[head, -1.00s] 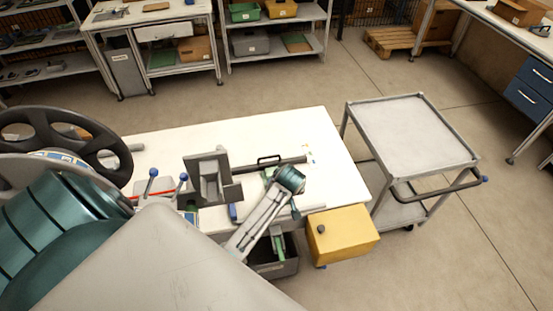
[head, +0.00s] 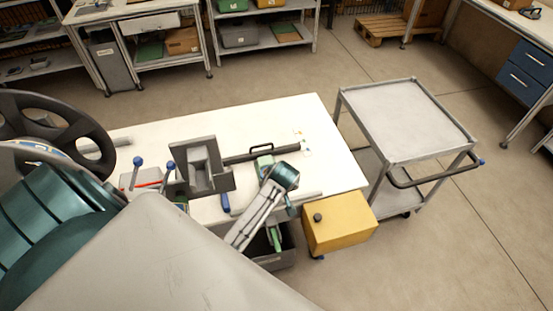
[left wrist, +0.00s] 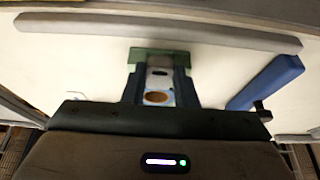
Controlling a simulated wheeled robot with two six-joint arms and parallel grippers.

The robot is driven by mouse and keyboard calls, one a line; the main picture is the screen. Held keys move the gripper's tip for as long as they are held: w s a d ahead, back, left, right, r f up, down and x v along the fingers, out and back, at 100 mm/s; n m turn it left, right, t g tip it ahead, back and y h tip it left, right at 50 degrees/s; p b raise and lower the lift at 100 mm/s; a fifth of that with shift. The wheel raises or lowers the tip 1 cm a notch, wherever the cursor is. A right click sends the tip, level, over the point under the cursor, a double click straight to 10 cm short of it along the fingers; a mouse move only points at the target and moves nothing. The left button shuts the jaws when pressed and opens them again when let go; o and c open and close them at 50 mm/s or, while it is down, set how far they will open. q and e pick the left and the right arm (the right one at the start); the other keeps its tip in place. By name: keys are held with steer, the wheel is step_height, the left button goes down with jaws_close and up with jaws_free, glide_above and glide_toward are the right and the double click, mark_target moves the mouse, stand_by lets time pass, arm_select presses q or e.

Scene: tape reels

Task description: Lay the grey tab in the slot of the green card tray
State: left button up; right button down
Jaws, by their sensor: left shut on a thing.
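My left gripper (left wrist: 158,84) shows in the left wrist view with its two dark fingers close together. It is shut on a small pale grey piece, seemingly the grey tab (left wrist: 159,71). Beyond the fingertips is a green piece (left wrist: 160,54), which looks like the green card tray. In the head view the green tray (head: 263,161) is on the white table, partly behind my left wrist. I cannot tell whether the tab touches the tray. The slot is hidden. My right gripper is not in view.
A blue-handled tool (left wrist: 266,82) lies beside the gripper. A grey bracket (head: 202,170) stands on the white table (head: 300,110). A dark bin (head: 282,258) and a yellow box (head: 340,224) are at its front edge. A grey trolley (head: 405,120) stands to the right.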

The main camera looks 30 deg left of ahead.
arm_select(q)
steer(key=shift+w+a+f, duration=0.1)
steer(key=shift+f, duration=0.3)
steer(key=o, duration=0.9)
steer(key=shift+o, duration=0.2)
steer(key=shift+r, duration=0.1)
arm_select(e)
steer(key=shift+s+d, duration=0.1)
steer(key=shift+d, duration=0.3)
arm_select(q)
steer(key=shift+r, duration=0.3)
steer(key=b+v, duration=0.2)
steer(key=v, duration=1)
steer(key=shift+r, duration=0.3)
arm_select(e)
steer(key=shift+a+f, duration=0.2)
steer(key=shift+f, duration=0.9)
arm_select(q)
steer(key=shift+a+f, duration=0.1)
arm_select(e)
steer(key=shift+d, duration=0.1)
